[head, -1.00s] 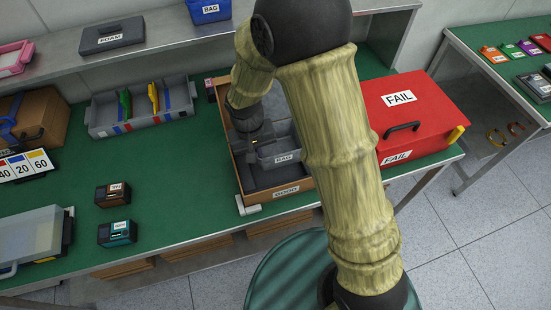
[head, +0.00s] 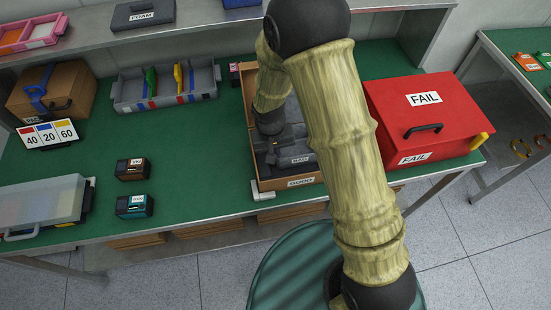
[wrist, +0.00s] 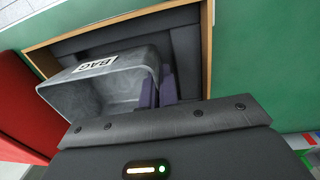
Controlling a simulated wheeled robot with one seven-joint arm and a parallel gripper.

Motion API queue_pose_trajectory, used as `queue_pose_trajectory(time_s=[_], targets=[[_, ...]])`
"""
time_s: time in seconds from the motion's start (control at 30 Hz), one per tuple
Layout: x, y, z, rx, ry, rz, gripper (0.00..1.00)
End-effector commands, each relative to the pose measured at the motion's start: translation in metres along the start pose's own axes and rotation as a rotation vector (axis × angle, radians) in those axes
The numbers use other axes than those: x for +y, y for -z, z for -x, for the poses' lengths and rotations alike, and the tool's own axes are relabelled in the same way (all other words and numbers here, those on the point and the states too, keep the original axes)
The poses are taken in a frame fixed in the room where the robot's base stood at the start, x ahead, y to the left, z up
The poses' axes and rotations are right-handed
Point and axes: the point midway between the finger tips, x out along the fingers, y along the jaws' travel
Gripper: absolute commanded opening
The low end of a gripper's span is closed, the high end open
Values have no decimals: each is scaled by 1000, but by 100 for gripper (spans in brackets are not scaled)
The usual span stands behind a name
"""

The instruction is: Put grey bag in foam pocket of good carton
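The good carton (head: 287,184) is a brown box with a GOOD label on its front and dark foam inside. It also shows in the wrist view, its brown rim (wrist: 207,60) around dark foam (wrist: 185,55). The grey bag (head: 305,160) is a grey open-topped bin with a BAG label, inside the carton's outline. In the wrist view the grey bag (wrist: 110,85) is tilted in the picture. My gripper (wrist: 158,88) has its purple-grey fingers on either side of the bag's wall. The arm hides part of the carton, and whether the bag rests on the pocket floor cannot be told.
A red FAIL box (head: 425,115) stands just right of the carton. A grey divided tray (head: 165,90) is at the back left. Two small devices, brown (head: 132,169) and teal (head: 134,206), lie left of the carton, with clear green mat between.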

Motion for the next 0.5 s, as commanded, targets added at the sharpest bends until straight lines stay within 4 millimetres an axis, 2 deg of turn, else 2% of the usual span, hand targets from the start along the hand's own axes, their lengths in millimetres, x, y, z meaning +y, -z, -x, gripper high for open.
queue_pose_trajectory(time_s=[0.17,0.5], targets=[[0,0,-3,-2,0,0,0],[-3,-1,-40,-2,0,1,0]])
